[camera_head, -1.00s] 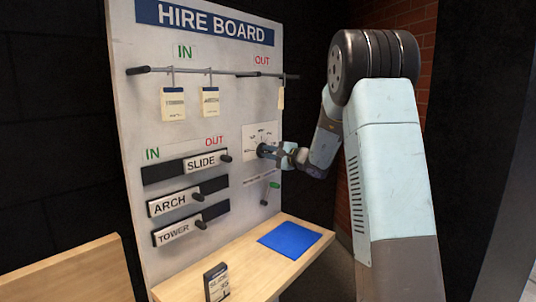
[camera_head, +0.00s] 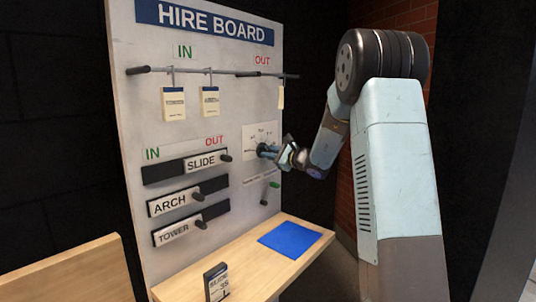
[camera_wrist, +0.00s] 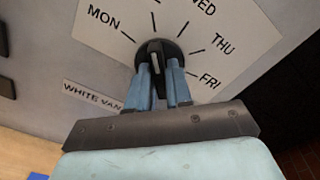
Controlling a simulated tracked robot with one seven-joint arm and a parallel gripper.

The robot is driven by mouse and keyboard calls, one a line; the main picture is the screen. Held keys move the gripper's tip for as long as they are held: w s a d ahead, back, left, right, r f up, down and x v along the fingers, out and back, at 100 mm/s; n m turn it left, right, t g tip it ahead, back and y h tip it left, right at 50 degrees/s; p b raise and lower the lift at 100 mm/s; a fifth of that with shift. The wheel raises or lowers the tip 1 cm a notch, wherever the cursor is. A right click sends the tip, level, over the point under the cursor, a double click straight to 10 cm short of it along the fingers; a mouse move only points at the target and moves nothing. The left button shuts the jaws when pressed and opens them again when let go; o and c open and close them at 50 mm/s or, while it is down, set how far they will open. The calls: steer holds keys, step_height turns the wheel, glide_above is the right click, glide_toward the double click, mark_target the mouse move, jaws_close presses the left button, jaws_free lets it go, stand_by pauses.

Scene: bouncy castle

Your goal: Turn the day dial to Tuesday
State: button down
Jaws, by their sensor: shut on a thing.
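The day dial (camera_head: 262,149) is a black round knob on a white card on the hire board. In the wrist view the dial (camera_wrist: 152,47) has a white pointer line aimed up, toward the tick between MON and WED; that tick's label is out of frame. MON is to the pointer's left; WED, THU and FRI are to its right. My gripper (camera_head: 270,151) is at the dial, and in the wrist view its blue fingers (camera_wrist: 163,75) are closed on either side of the knob's grip, partly covering its lower side.
Below the dial is a green-tipped lever (camera_head: 273,185) and a WHITE VAN label (camera_wrist: 92,97). SLIDE, ARCH and TOWER sliders (camera_head: 201,163) are to the left. Tags hang on the rail above. A wooden shelf (camera_head: 225,262) with a blue mat (camera_head: 290,238) juts out below.

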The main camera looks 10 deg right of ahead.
steer(key=shift+a+f+m, duration=0.1)
steer(key=shift+f+m, duration=0.1)
steer(key=shift+m, duration=0.1)
steer(key=c, duration=1.2)
jaws_free()
steer(key=shift+r, duration=0.1)
steer(key=shift+c, duration=0.2)
steer(key=shift+o, duration=0.6)
steer(key=shift+a, duration=0.1)
steer(key=v, duration=1.4)
steer(key=shift+w, duration=0.1)
